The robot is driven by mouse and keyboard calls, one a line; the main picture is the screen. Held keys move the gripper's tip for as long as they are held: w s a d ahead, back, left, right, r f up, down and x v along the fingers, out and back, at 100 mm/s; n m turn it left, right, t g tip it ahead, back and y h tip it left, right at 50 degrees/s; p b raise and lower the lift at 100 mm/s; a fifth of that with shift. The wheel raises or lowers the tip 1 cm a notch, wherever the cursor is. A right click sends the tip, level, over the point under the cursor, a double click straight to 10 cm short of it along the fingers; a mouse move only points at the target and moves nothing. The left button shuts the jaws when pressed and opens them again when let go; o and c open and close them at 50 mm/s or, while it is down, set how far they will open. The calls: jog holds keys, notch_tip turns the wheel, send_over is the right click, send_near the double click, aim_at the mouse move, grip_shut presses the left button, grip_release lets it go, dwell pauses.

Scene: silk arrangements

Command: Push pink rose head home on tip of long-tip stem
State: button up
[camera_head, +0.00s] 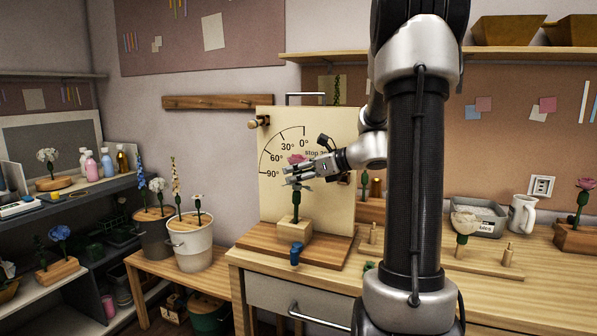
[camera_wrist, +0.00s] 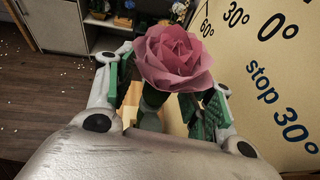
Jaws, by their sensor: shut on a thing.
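The pink rose head (camera_head: 297,158) is between the fingers of my gripper (camera_head: 302,175), in front of the angle board. In the wrist view the pink rose (camera_wrist: 175,55) faces up, its green base (camera_wrist: 150,108) between the green-padded fingers of my gripper (camera_wrist: 165,95), which is shut on it. A dark green stem (camera_head: 295,207) stands upright in a wooden block (camera_head: 294,232) directly below. My fingers hide where the rose meets the stem, so I cannot tell how far it is seated.
The board (camera_head: 340,200) with degree marks stands close behind my gripper. A blue knob (camera_head: 295,253) is at the block's front. A pale rose (camera_head: 464,222) and wooden pegs (camera_head: 508,254) stand to the right; potted flowers (camera_head: 192,245) stand left.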

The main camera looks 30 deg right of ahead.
jog(key=shift+f, duration=0.65)
dwell(0.4)
jog(key=o, duration=1.5)
jog(key=shift+s+d+r, duration=0.1)
jog(key=shift+s, duration=0.1)
jog(key=s+d, duration=0.6)
jog(key=s, duration=0.5)
jog(key=s+a+f+n+g, duration=0.1)
jog(key=s+a+n+g, duration=0.55)
jog(key=a+n, duration=0.5)
jog(key=s+n+h, duration=0.2)
jog(key=s+n, duration=0.2)
jog(key=n, duration=0.2)
jog(key=s+a+n+g+h, duration=0.1)
jog(key=s+n+h, duration=0.1)
jog(key=s+n, duration=0.2)
jog(key=s+a+n+h, duration=0.1)
jog(key=s+n+h, duration=0.2)
jog(key=s+n, duration=0.2)
jog(key=shift+f+n, duration=0.2)
jog(key=shift+n, duration=1.65)
